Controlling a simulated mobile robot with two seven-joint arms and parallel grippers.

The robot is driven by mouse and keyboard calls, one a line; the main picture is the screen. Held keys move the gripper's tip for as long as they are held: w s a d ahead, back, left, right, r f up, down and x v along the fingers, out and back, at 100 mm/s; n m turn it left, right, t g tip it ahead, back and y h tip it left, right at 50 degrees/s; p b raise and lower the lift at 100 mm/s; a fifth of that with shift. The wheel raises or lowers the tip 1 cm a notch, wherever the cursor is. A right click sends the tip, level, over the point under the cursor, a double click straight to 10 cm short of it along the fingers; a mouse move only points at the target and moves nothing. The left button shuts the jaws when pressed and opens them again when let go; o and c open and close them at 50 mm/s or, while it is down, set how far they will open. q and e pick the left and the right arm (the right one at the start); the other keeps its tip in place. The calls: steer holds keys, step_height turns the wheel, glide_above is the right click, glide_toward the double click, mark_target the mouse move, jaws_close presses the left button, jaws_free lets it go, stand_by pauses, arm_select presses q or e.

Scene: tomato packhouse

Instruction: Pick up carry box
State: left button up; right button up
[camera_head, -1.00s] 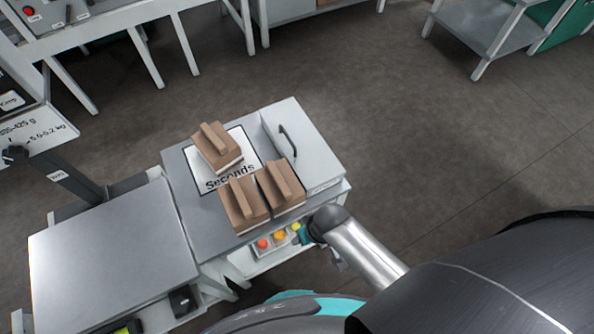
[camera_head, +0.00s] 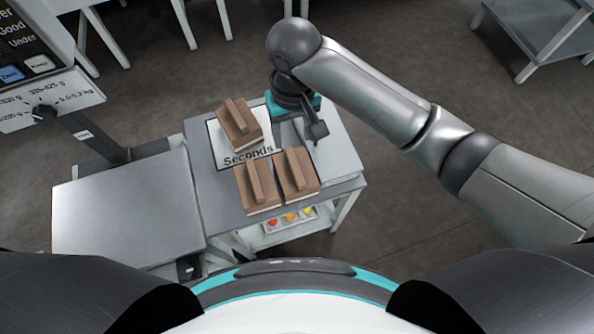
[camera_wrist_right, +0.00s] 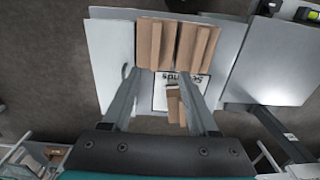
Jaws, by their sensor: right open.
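Three brown carry boxes with a raised bar handle on top rest on the grey bench (camera_head: 222,218). One box (camera_head: 238,124) lies at the back on the "Seconds" sign; two more, a left box (camera_head: 258,184) and a right box (camera_head: 297,174), stand side by side at the front. My right gripper (camera_head: 300,132) is open and empty above the bench, right of the back box and behind the front pair. In the right wrist view, the front boxes (camera_wrist_right: 193,47) appear beyond the fingertips, and the back box (camera_wrist_right: 174,106) shows between the fingers. My left gripper is out of view.
A grey plate (camera_head: 125,210) on a stand is left of the bench, with a scale display (camera_head: 30,50) behind it. A tray of coloured items (camera_head: 290,217) sits on a lower shelf.

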steer(key=b, duration=0.3)
glide_above(295, 166)
steer(key=f, duration=1)
steer(key=shift+s, duration=0.3)
steer(key=f, duration=0.1)
steer(key=f+b, duration=0.1)
steer(key=f, duration=0.1)
steer(key=f+b, duration=0.1)
steer(key=f, duration=0.1)
steer(key=shift+w, duration=0.3)
jaws_close()
